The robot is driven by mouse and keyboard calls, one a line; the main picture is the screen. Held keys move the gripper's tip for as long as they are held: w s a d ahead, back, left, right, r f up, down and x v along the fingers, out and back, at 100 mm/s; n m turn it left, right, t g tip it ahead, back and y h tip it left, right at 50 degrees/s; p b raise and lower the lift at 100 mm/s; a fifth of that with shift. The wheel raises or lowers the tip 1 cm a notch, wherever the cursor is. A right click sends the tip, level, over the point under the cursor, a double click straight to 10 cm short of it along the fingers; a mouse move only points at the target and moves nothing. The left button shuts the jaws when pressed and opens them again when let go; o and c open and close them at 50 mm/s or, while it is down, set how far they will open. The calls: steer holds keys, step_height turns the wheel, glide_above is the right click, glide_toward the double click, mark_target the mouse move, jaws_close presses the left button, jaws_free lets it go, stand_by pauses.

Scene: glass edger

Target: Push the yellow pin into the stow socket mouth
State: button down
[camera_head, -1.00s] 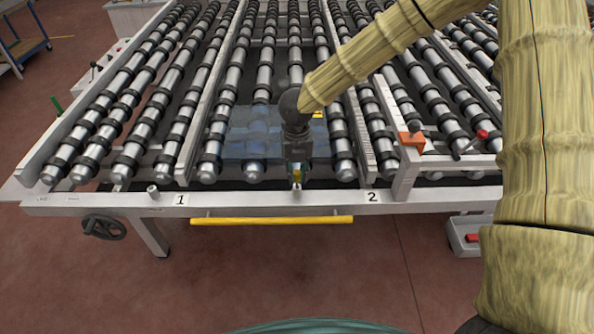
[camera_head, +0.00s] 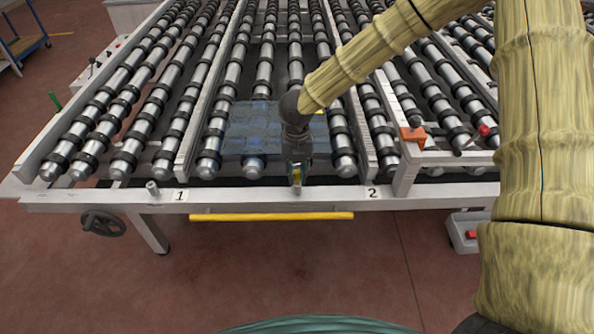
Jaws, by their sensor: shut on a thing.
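My gripper (camera_head: 297,178) is shut on the yellow pin (camera_head: 297,174), at the front beam between the labels 1 and 2. Only a small strip of the pin shows between the dark fingers. A small grey part (camera_head: 297,189) is right below the pin on the beam; I cannot tell whether it is the stow socket mouth or how far the pin is inside it. Another small grey upright socket (camera_head: 152,187) stands on the beam left of label 1, well apart from my gripper.
A bluish glass pane (camera_head: 250,130) lies on the rollers behind my gripper. A yellow bar (camera_head: 270,216) runs below the front beam (camera_head: 240,202). An orange block (camera_head: 412,136) and a red knob (camera_head: 483,131) are on the right. A black handwheel (camera_head: 103,223) hangs at the left.

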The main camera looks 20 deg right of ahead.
steer(key=shift+f+b, duration=0.3)
steer(key=shift+f, duration=0.45)
steer(key=c, duration=1.2)
jaws_free()
steer(key=shift+c, duration=0.2)
steer(key=shift+r, duration=0.15)
step_height(320, 180, up, 12)
